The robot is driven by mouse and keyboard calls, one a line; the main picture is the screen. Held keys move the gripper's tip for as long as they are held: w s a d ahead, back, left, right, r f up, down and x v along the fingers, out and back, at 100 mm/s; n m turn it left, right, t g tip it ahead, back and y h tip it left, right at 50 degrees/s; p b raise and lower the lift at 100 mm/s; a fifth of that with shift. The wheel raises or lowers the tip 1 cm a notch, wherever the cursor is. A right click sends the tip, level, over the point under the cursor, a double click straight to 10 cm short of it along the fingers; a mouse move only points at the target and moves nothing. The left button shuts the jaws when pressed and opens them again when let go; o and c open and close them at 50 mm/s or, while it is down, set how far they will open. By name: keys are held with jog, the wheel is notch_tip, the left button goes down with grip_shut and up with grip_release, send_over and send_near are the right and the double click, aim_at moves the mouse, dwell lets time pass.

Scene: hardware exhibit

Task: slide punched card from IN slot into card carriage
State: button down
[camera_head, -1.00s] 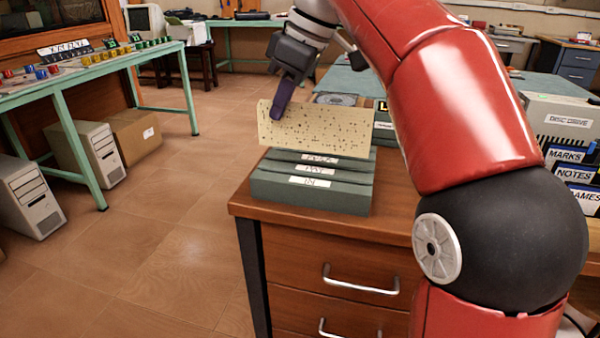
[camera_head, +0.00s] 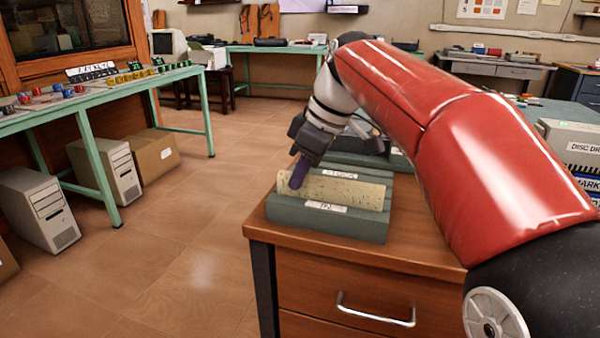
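The cream punched card (camera_head: 345,192) stands low in the green slotted block (camera_head: 290,217), its long side across the block. The IN label (camera_head: 325,207) is just in front of it, and the card's lower part is hidden. My gripper (camera_head: 299,174) reaches down at the card's left end. Its dark purple front finger lies against the card's face and appears shut on it; the other finger is hidden. Another label (camera_head: 340,173) shows just behind the card. My arm covers part of the area behind the block, and I cannot make out the card carriage.
The block stands on a wooden drawer desk (camera_head: 420,240), near its front left corner. A disc drive box (camera_head: 575,145) is at the right. A green bench (camera_head: 100,85) with coloured pieces stands at the left. The floor (camera_head: 200,210) between is clear.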

jog(key=c, duration=1.7)
grip_release()
jog(key=shift+f, duration=0.1)
jog(key=shift+f+b, duration=0.1)
jog(key=shift+b, duration=0.2)
